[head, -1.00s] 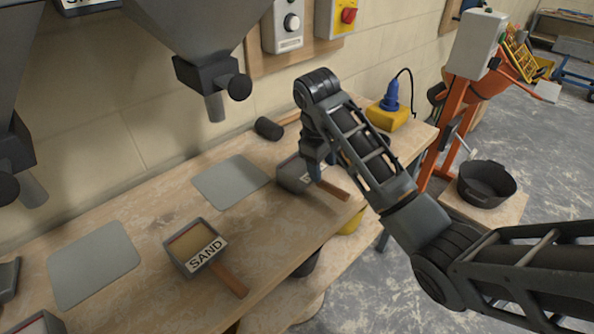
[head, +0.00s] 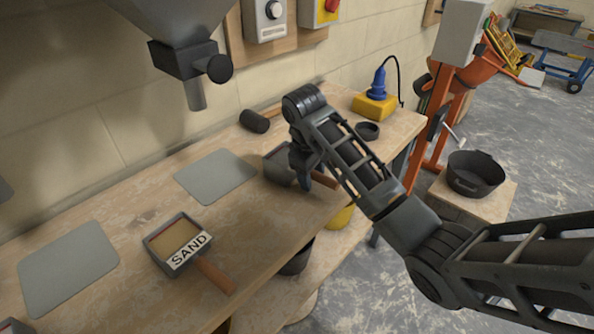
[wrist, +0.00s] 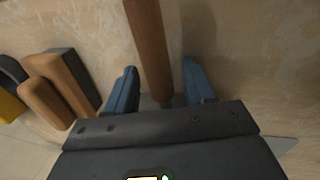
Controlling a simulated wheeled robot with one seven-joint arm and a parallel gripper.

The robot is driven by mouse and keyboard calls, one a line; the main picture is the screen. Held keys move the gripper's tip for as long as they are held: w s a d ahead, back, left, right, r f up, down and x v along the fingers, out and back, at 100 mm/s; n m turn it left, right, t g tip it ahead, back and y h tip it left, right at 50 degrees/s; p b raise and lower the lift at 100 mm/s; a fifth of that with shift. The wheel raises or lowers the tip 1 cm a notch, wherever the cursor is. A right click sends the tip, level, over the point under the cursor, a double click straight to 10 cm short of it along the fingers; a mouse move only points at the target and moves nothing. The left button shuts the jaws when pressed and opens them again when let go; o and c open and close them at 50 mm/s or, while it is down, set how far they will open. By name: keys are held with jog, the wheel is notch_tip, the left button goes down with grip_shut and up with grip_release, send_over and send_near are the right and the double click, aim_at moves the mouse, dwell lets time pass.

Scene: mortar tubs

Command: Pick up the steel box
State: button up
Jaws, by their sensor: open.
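A grey steel box (head: 277,166) with a wooden handle (head: 324,180) stands on the bench, partly hidden behind my gripper (head: 306,184). No label shows on it from here. In the wrist view the wooden handle (wrist: 150,45) runs between the two blue fingers of my gripper (wrist: 160,84). The fingers are apart, one on each side of the handle, with gaps showing. The box body is mostly hidden in the wrist view. A second box (head: 172,240), labelled SAND and holding sand, sits nearer on the bench.
Grey mats (head: 215,176) (head: 66,268) lie on the bench (head: 130,210). A dark cylinder (head: 254,121) lies by the wall. A yellow block with a blue plug (head: 375,105) and a small dark ring (head: 367,131) are beyond the arm. A hopper (head: 185,60) hangs above.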

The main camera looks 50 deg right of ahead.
jog(key=shift+f, duration=0.1)
jog(key=shift+c, duration=0.4)
grip_shut()
